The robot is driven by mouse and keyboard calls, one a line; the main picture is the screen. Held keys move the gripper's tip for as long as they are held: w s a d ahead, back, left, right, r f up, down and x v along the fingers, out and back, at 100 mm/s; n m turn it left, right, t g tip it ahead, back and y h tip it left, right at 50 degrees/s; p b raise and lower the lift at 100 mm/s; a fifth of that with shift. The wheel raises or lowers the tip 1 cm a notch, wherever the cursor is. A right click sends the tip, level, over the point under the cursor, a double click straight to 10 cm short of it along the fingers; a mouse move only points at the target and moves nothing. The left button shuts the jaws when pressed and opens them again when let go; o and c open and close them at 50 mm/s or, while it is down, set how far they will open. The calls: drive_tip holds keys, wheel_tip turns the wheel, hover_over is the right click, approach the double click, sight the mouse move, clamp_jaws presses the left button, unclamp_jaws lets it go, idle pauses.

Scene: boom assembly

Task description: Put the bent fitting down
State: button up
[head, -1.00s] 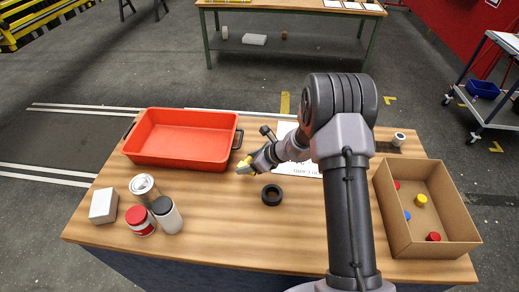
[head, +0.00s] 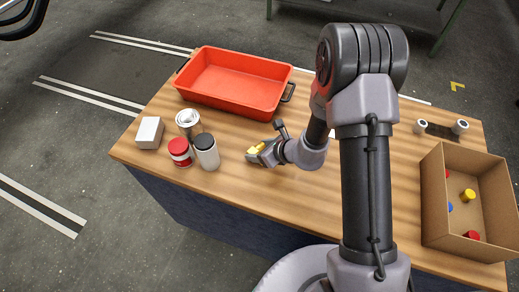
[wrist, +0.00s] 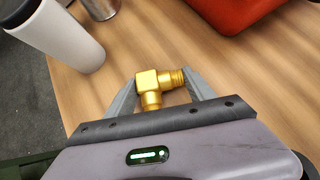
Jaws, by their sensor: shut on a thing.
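The bent fitting (wrist: 157,82) is a gold elbow with a ribbed end. My gripper (wrist: 160,90) is shut on it, with one grey finger on each side in the wrist view. In the head view the fitting (head: 257,147) is a small yellow spot at the tip of my gripper (head: 261,152). They are over the middle front of the wooden table (head: 235,190), right of the white cup. I cannot tell whether the fitting touches the wood.
A red tray (head: 188,90) lies behind. A dark-lidded white cup (head: 207,155), a red-and-white jar (head: 180,154), a metal can (head: 187,120) and a white box (head: 149,133) stand left. A cardboard box (head: 460,238) with small coloured pieces is at right. Bare wood surrounds my gripper.

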drive_tip(key=shift+s, duration=0.1)
drive_tip(key=o, duration=1.6)
drive_tip(key=shift+c, duration=0.2)
